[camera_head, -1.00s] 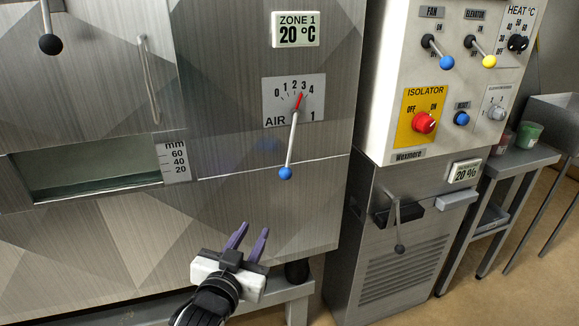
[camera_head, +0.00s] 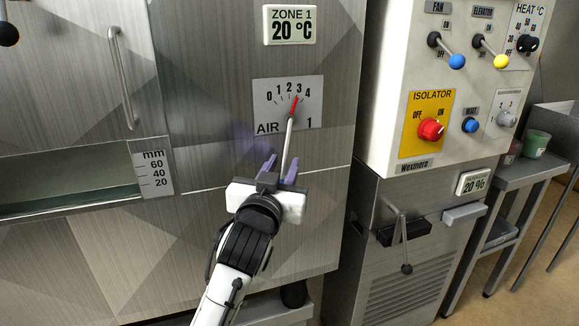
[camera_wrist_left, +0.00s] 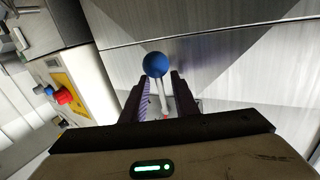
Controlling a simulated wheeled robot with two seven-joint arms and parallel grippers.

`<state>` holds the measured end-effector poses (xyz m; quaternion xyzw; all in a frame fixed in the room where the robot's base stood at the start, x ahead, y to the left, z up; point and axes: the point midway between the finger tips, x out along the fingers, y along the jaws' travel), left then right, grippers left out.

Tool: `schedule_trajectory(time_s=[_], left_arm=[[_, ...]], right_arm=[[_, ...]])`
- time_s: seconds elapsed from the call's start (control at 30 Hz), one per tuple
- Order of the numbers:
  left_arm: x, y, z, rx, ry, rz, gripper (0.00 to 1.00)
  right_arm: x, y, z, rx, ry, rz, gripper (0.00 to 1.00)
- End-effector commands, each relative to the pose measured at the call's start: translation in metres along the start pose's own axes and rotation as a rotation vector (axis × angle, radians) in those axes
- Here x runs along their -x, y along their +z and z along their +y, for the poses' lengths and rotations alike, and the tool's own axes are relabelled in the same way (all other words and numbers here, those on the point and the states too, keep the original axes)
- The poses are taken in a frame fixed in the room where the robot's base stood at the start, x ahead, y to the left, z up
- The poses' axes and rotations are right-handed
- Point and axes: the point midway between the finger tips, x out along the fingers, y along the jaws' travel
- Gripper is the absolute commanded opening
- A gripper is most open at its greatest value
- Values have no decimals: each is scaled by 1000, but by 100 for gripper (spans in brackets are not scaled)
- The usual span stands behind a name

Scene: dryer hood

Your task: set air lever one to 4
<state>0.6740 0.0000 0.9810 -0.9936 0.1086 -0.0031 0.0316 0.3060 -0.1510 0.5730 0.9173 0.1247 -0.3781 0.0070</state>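The air lever one is a pale rod (camera_head: 288,140) on the AIR 1 dial plate (camera_head: 272,117), with a scale from 0 to 4. Its red pointer (camera_head: 295,106) points near 3. Its blue ball knob is hidden behind my gripper in the head view. In the left wrist view the blue knob (camera_wrist_left: 155,64) sits between the two finger tips, with the rod below it. My left gripper (camera_head: 280,171) is open, with its purple fingers on either side of the lever, and a gap shows beside the knob. My right gripper is not in view.
A ZONE 1 display (camera_head: 291,25) reads 20 °C above the dial. A white control panel with the red isolator knob (camera_head: 431,129) and several levers stands to the right. A vertical handle (camera_head: 122,78) and a mm scale (camera_head: 153,168) are to the left.

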Motion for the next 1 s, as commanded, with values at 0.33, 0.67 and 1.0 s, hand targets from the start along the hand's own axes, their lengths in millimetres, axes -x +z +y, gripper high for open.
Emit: schedule_trajectory(time_s=[0.33,0.67,1.0], left_arm=[[-3,0,-1,0,-4,-1,27],[-3,0,-1,0,-3,-1,0],[-3,0,-1,0,-3,-1,0]], right_arm=[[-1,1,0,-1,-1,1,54],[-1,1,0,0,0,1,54],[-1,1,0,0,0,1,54]])
